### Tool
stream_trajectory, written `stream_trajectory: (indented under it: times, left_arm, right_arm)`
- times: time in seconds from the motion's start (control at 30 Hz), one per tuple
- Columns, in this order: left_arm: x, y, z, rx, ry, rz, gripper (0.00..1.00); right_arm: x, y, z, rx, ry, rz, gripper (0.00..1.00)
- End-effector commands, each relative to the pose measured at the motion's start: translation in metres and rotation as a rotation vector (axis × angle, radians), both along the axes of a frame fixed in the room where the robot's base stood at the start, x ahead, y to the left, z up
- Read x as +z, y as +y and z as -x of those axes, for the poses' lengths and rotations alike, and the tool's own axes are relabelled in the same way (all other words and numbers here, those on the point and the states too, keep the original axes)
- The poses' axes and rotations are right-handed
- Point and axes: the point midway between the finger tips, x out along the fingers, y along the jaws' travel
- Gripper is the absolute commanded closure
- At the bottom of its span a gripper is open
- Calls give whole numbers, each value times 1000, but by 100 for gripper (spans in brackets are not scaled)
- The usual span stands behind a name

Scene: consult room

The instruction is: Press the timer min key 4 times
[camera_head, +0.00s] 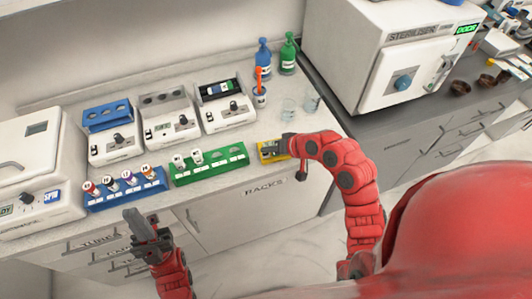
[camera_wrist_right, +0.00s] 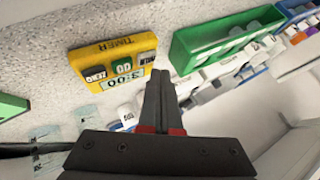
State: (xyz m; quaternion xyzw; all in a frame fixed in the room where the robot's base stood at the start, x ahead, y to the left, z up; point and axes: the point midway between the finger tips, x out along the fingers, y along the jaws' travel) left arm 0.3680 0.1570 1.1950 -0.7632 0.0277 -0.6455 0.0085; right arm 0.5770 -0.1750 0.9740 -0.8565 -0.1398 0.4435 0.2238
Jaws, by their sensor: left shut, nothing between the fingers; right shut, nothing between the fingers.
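The yellow timer (camera_wrist_right: 88,66) lies on the counter, upside down in the right wrist view. It has a row of dark keys, with the min key (camera_wrist_right: 147,58) at the right end, a GO key (camera_wrist_right: 122,69) in the middle and another key at the left. Its small display seems to read 3:00. The timer's yellow edge (camera_head: 264,158) also shows in the head view, partly covered by my right gripper (camera_head: 268,150). My right gripper (camera_wrist_right: 160,74) is shut and empty, its tips just beside the min key; contact cannot be told. My left gripper (camera_head: 129,213) is shut and empty before the counter front.
A green rack (camera_head: 210,173) stands left of the timer, and a blue rack (camera_head: 126,199) with capped tubes is further left. Several white devices (camera_head: 228,122) stand behind. Glass beakers (camera_head: 289,106) and a cup with an orange item (camera_head: 260,97) stand behind the timer.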

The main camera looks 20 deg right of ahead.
Motion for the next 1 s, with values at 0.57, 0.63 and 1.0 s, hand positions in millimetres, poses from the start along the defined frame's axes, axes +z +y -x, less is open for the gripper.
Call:
stream_trajectory:
  times: [0.57,0.63,1.0]
  left_arm:
    - [31,0,0,0,0,0,100]
    - [35,0,0,0,0,0,100]
    - [36,0,0,0,0,0,100]
  right_arm:
    - [42,0,-1,-1,-4,-2,100]
    - [48,0,-1,-1,-3,-1,100]
    - [50,0,0,0,0,0,100]
